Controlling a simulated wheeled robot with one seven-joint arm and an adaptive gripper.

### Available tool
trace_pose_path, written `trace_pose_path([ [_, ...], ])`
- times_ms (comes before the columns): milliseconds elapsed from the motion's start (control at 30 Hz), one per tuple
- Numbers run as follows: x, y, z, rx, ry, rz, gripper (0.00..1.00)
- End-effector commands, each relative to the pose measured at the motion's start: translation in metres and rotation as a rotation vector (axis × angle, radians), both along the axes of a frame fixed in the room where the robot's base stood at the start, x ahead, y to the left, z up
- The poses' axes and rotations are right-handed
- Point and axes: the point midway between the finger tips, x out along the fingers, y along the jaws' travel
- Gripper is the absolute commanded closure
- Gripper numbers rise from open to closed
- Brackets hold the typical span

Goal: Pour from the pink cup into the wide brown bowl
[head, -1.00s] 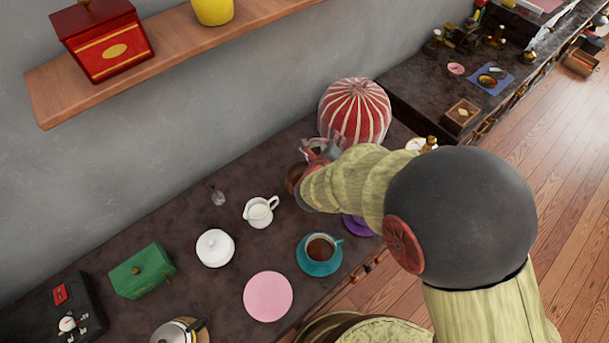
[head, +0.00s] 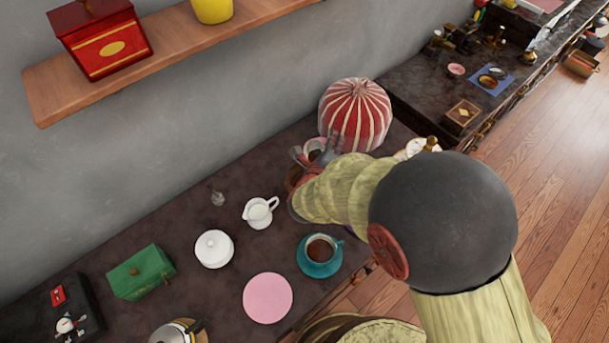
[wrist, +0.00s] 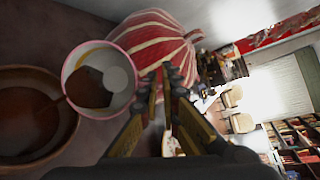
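The pink cup (wrist: 127,68), pink-rimmed and white inside, is at the upper left in the wrist view. Brown liquid lies to the left side inside it, and a brown streak reaches its lip toward the bowl. In the head view the cup (head: 312,145) shows small beside the fingers. The wide brown bowl (wrist: 65,135) is left of and below the cup in the wrist view; brown liquid shows in it. In the head view my arm mostly hides it. My gripper (wrist: 168,75) appears shut on the cup's side; the exact contact is hidden.
The red-and-cream striped cosy (head: 355,115) stands close behind the cup. A white creamer (head: 259,212), white lidded pot (head: 214,249), teal cup on a saucer (head: 320,254) and pink disc (head: 267,298) stand to the left and front. The wooden shelf (head: 165,62) is above.

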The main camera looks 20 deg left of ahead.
Motion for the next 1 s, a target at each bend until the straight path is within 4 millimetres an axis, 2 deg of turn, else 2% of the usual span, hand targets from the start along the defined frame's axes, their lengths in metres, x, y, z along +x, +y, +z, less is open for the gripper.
trace_pose_path([
  [1000,-0.0097,0.0032,0.0071,-0.022,-0.126,-0.01,1.0],
])
